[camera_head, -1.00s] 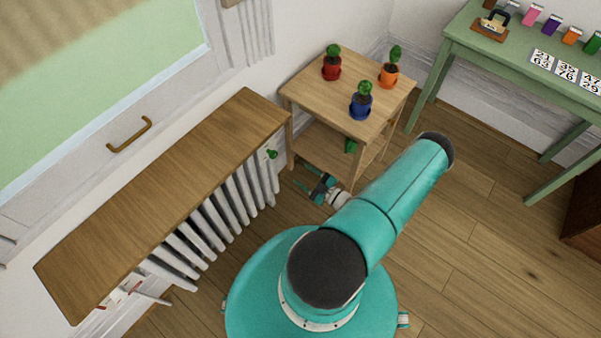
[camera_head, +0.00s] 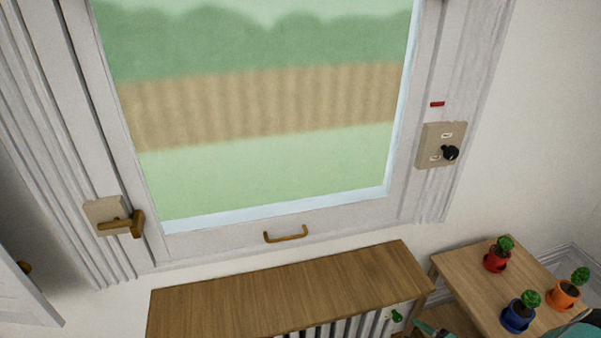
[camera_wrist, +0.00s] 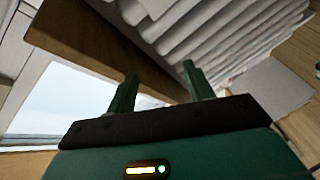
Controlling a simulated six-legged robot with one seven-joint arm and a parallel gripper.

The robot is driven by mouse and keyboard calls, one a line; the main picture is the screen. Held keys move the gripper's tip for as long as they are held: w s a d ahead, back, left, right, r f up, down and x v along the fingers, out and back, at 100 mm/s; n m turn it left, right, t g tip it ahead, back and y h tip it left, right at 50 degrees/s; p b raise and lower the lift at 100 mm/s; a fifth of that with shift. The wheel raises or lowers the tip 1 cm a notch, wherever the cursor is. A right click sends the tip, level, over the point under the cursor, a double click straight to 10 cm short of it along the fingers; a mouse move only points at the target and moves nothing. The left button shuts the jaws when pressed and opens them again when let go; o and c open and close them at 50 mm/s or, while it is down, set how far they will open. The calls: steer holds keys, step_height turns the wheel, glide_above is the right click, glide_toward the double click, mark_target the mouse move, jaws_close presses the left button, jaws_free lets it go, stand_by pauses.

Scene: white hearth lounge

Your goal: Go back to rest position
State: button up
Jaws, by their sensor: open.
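My gripper (camera_wrist: 160,88) shows in the wrist view with its two green fingers spread apart and nothing between them. Beyond the fingers are the white radiator (camera_wrist: 215,45) and the underside of its brown wooden shelf (camera_wrist: 85,40). In the head view only small teal parts of my arm show at the bottom right edge, and the fingertips cannot be made out there.
The window has a brass handle (camera_head: 286,234), a brass latch (camera_head: 122,222) and a black knob (camera_head: 450,153). A wooden shelf (camera_head: 280,292) tops the radiator. A small table (camera_head: 462,277) holds red (camera_head: 497,260), blue (camera_head: 518,314) and orange (camera_head: 565,293) potted cacti.

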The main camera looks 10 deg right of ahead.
steer(key=w+a+r+n+g, duration=0.2)
steer(key=a+r+n+g, duration=0.5)
steer(key=r+n, duration=0.7)
steer(key=w+a+r+n+g, duration=0.2)
steer(key=a+r+n+g, duration=0.4)
steer(key=a+r+n, duration=0.6)
steer(key=s+a+r+n+t+h, duration=0.2)
steer(key=s+a+r+n+h, duration=0.2)
steer(key=r+n, duration=0.5)
steer(key=s+a+r+n+t+h, duration=0.2)
steer(key=s+a+r+n+h, duration=0.2)
steer(key=r+n, duration=0.6)
steer(key=s+a+n, duration=0.2)
steer(key=s+n, duration=0.1)
steer(key=n, duration=0.5)
steer(key=shift+r, duration=0.15)
steer(key=shift+a+n, duration=0.3)
